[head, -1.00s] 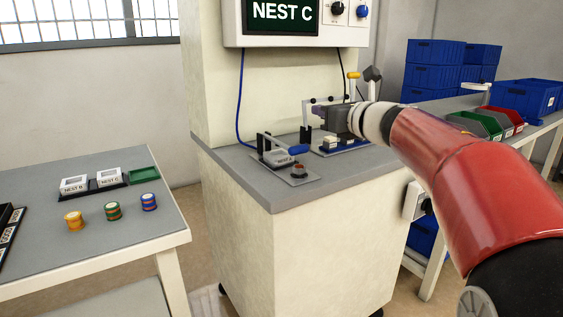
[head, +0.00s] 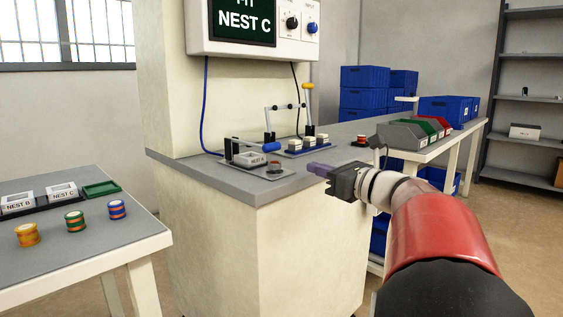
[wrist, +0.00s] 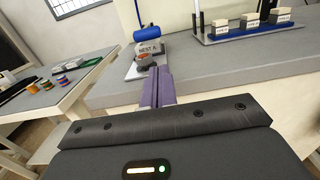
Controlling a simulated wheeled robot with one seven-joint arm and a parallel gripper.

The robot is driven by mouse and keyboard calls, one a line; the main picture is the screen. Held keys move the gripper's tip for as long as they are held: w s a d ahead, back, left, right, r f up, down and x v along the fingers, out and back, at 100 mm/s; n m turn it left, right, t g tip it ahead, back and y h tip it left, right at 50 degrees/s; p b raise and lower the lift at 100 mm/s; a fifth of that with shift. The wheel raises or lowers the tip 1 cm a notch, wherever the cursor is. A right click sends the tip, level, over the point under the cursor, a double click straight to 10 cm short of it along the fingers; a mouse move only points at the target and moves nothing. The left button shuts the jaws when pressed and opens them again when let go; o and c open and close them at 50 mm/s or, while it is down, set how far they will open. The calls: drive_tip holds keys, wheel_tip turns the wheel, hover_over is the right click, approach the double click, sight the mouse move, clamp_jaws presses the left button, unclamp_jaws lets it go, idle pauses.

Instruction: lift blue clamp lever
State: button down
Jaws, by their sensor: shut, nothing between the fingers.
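The blue clamp lever (head: 271,147) is a short blue handle on a metal arm, lying low over a grey nest block (head: 250,160) on a small plate on the grey machine ledge. It also shows in the wrist view (wrist: 146,33), with the block marked "NEST A" (wrist: 150,48) just below it.
A raised yellow-tipped lever (head: 308,87) stands behind a blue strip holding white blocks (head: 309,144). A dark round piece (head: 274,168) sits on the plate before the lever. Left, a table (head: 110,235) holds nests and coloured stacks. The ledge's front edge (wrist: 230,92) lies beneath my fingers.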

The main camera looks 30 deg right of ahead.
sight(286, 170)
drive_tip(key=shift+w, duration=0.1)
drive_tip(key=x, duration=0.9)
drive_tip(key=shift+w+a, duration=0.15)
drive_tip(key=shift+w, duration=0.25)
drive_tip(key=shift+r+p, duration=0.15)
drive_tip(key=shift+p, duration=0.25)
